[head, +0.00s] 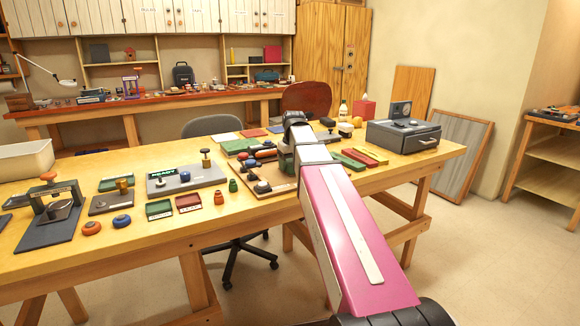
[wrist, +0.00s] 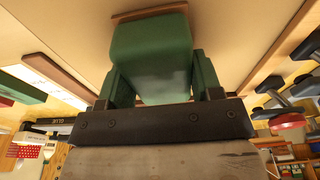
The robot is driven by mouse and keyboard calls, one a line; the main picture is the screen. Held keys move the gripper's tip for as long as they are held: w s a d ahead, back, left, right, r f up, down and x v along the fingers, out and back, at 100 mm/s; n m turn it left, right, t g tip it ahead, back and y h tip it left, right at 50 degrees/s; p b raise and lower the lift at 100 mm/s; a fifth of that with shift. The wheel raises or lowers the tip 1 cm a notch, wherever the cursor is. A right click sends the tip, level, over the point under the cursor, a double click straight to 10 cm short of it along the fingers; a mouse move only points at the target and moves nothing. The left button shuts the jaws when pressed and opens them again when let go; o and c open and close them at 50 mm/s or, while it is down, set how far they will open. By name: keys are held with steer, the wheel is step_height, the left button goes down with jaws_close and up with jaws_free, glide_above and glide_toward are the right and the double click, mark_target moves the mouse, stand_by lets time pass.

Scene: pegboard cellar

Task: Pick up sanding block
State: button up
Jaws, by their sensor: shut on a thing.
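In the wrist view a smooth green block (wrist: 152,60), which I take to be the sanding block, sits between the two fingers of my gripper (wrist: 158,75). The fingers press on its left and right sides, so my gripper is shut on it. A thin brown strip (wrist: 150,12) shows at the block's far end; I cannot tell whether it belongs to the block. In the head view my gripper (head: 287,158) is low over the middle of the wooden workbench (head: 130,238), largely hidden by my pink arm. Whether the block touches the bench is unclear.
A grey box with a drawer (head: 403,136) stands right of my arm. Green and red flat pieces (head: 352,158) lie nearby. Left are a grey device with a READY label (head: 188,180), small trays (head: 188,202) and a clamp-like press (head: 50,210). The bench's front strip is mostly clear.

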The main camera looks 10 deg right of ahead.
mark_target(289, 161)
steer(key=shift+r, duration=0.15)
step_height(289, 161, up, 4)
steer(key=shift+f, duration=0.1)
steer(key=w+a+r, duration=0.4)
steer(key=a+r, duration=0.3)
steer(key=a, duration=0.4)
steer(key=shift+r, duration=0.25)
steer(key=shift+w, duration=0.1)
steer(key=o, duration=0.4)
steer(key=shift+c, duration=1.3)
